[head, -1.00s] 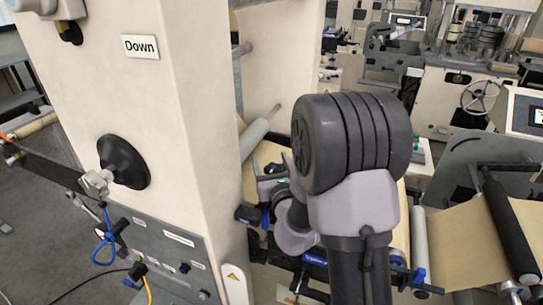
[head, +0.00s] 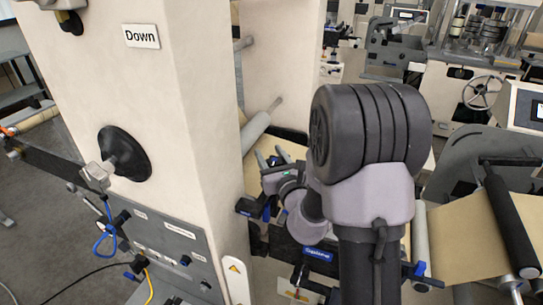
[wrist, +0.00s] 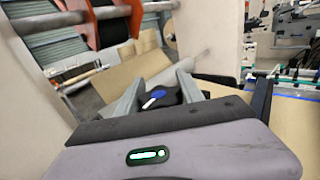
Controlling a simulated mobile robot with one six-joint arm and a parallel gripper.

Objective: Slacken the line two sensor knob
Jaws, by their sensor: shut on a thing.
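In the wrist view my gripper (wrist: 162,82) reaches forward with its two grey fingers on either side of a small black knob with a blue face and a pale mark (wrist: 154,100). The fingers are shut on this knob. I cannot read a line number on it. In the head view my gripper (head: 277,175) is low beside the cream machine column, partly hidden behind my arm, and the knob between its fingers cannot be made out.
The cream column (head: 110,90) with its "Down" sign (head: 141,36) stands close at left. A grey roller (head: 257,128) lies just beyond the gripper. A kraft web (head: 465,235) with a black roller (head: 510,225) is at right. Blue-handled brackets (head: 250,208) sit near the gripper.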

